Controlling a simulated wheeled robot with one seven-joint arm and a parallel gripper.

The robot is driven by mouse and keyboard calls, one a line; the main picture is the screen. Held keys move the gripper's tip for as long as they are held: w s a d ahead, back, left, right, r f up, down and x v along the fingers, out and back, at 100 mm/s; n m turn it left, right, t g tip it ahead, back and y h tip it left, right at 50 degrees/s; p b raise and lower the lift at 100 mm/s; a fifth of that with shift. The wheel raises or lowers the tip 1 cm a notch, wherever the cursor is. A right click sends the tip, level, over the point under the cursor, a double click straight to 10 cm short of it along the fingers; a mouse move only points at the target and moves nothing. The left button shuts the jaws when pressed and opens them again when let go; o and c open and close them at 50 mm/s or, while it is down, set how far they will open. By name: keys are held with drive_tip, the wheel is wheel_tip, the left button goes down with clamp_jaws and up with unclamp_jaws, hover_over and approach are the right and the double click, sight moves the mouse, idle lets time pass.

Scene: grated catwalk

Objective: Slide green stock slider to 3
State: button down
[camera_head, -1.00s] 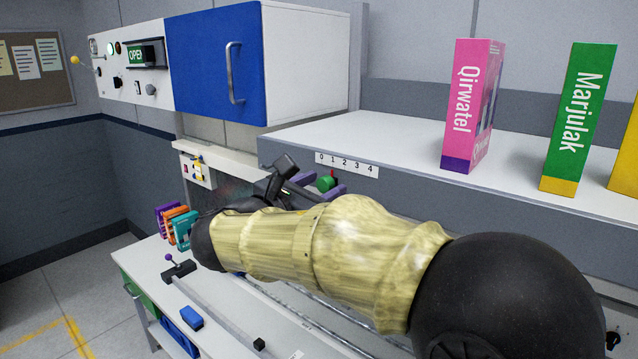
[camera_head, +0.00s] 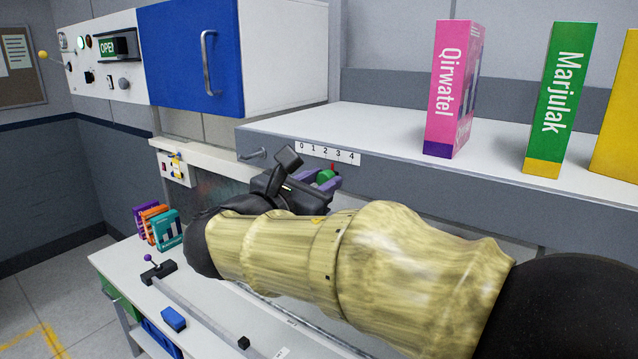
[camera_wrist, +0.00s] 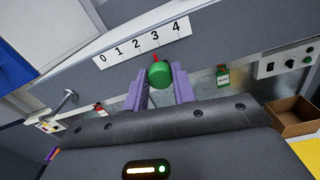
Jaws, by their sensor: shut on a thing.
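The green slider knob (camera_wrist: 160,73) sits between the two purple fingers of my gripper (camera_wrist: 158,88) in the wrist view. The fingers are shut on it. A small red pointer (camera_wrist: 155,58) stands above the knob. The white scale strip (camera_wrist: 143,43) reads 0 to 4, and the pointer appears between 2 and 3, nearer 3. In the head view the green knob (camera_head: 326,176) shows partly between the purple fingers, below the scale strip (camera_head: 328,153) on the shelf's front edge. My wrist hides the slider's track there.
A pink box (camera_head: 452,90) and a green box (camera_head: 558,98) stand on the shelf above. A blue cabinet door (camera_head: 190,58) with a handle is at left. Below is a white bench (camera_head: 215,300) with small boxes (camera_head: 165,230). A brown open box (camera_wrist: 294,118) shows at right in the wrist view.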

drive_tip(key=shift+s+d, duration=0.3)
drive_tip(key=shift+d, duration=0.15)
drive_tip(key=c, duration=1.1)
unclamp_jaws()
drive_tip(key=shift+s+a, duration=0.1)
drive_tip(key=b+v, duration=0.5)
drive_tip(key=v, duration=1.2)
drive_tip(key=shift+s, duration=0.1)
